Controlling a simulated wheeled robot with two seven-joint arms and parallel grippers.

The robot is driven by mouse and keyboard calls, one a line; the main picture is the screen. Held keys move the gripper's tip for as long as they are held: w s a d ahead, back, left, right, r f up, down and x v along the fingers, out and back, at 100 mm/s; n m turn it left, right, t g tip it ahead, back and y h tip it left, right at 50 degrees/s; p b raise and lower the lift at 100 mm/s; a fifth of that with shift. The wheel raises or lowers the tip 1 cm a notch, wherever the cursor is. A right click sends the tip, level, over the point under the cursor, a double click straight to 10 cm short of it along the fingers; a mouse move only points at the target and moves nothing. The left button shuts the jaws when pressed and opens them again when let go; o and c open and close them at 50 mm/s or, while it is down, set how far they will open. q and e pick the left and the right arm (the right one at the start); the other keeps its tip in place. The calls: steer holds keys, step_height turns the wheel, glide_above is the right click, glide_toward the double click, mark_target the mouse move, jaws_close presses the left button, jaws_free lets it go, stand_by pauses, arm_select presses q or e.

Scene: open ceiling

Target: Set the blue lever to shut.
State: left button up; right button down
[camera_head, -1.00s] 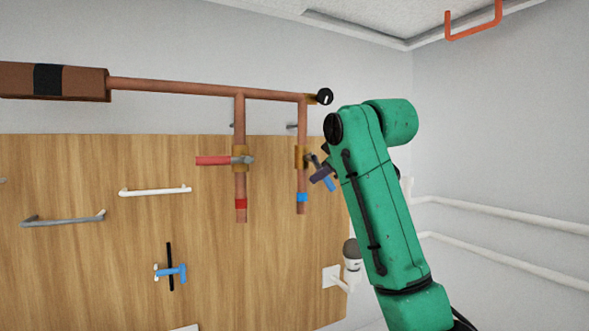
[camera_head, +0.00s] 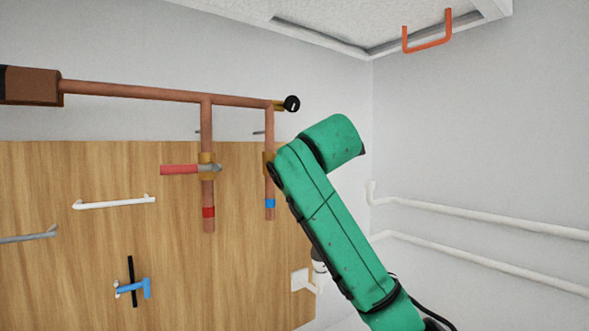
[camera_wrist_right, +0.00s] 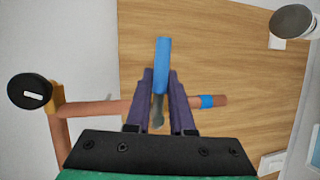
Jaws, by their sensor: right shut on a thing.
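The blue lever (camera_wrist_right: 162,65) shows in the right wrist view between the purple fingers of my right gripper (camera_wrist_right: 161,82), which is shut on it. Its grey stem runs to the copper pipe with the blue band (camera_wrist_right: 207,101), and the lever appears crosswise to that pipe in this view. In the head view the blue-banded pipe (camera_head: 270,184) hangs from the horizontal copper pipe. There my green right arm covers the lever and the right gripper. My left gripper is not in view.
A red lever (camera_head: 180,169) sits crosswise on the neighbouring red-banded pipe (camera_head: 208,190). A blue-handled valve (camera_head: 132,288) and a white rail (camera_head: 115,202) are on the wooden board (camera_head: 60,170). White pipes (camera_head: 480,215) run along the right wall.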

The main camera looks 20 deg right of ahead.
steer(key=shift+r+n, duration=0.15)
steer(key=shift+n, duration=0.25)
steer(key=c, duration=0.8)
jaws_free()
steer(key=shift+s, duration=0.2)
steer(key=b+v, duration=0.6)
steer(key=v, duration=0.8)
steer(key=shift+s+a, duration=0.2)
